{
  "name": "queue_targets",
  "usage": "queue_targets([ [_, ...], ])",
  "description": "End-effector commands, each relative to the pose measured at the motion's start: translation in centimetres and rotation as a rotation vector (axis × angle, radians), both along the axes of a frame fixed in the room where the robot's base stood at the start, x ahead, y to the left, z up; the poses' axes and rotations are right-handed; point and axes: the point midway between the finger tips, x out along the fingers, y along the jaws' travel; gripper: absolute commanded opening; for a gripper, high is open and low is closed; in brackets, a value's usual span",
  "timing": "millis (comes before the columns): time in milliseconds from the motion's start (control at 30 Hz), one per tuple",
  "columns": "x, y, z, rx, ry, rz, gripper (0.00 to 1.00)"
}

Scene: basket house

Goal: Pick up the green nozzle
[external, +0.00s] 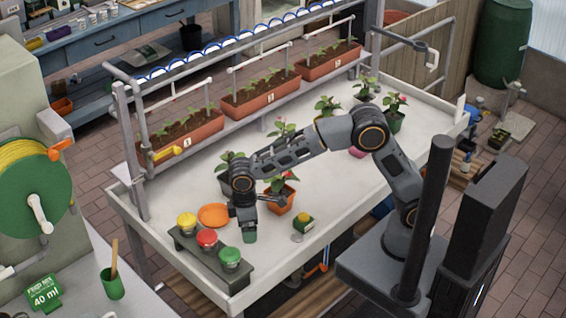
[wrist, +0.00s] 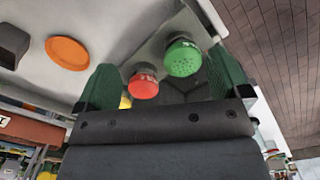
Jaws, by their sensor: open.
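The green nozzle (external: 230,257) stands at the near right end of a dark grey holder (external: 184,243) on the white table. In the wrist view the green nozzle (wrist: 183,57) shows its round perforated top between my fingers, closer to the right one. A red nozzle (external: 207,238) and a yellow nozzle (external: 186,220) stand in the same holder. The red nozzle (wrist: 143,84) shows closer to the left finger in the wrist view; the yellow one is mostly hidden. My gripper (external: 249,234) is open and empty, beside the green nozzle and apart from it.
An orange saucer (external: 214,215) lies behind the holder. A potted plant in an orange pot (external: 280,198) stands close behind my gripper. The table's front edge is close to the holder.

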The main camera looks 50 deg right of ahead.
Motion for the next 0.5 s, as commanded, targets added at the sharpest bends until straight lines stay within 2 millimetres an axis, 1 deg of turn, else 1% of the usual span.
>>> queue_targets([
  [33,-0.3,2.5,-0.3,-0.005,0.004,0.053,0.95],
  [100,-0.2,4.7,-0.2,-0.004,0.003,0.103,0.95],
  [167,0.1,6.0,0.2,0.002,-0.001,0.131,0.95],
  [200,0.5,6.4,0.7,0.009,-0.007,0.14,0.95],
  [300,1.2,7.2,2.4,0.028,-0.024,0.163,0.95],
  [367,1.4,7.3,2.8,0.031,-0.027,0.176,0.95],
  [400,1.3,7.3,2.7,0.026,-0.022,0.187,0.95],
  [500,1.1,7.0,1.1,0.013,-0.011,0.203,0.95],
])
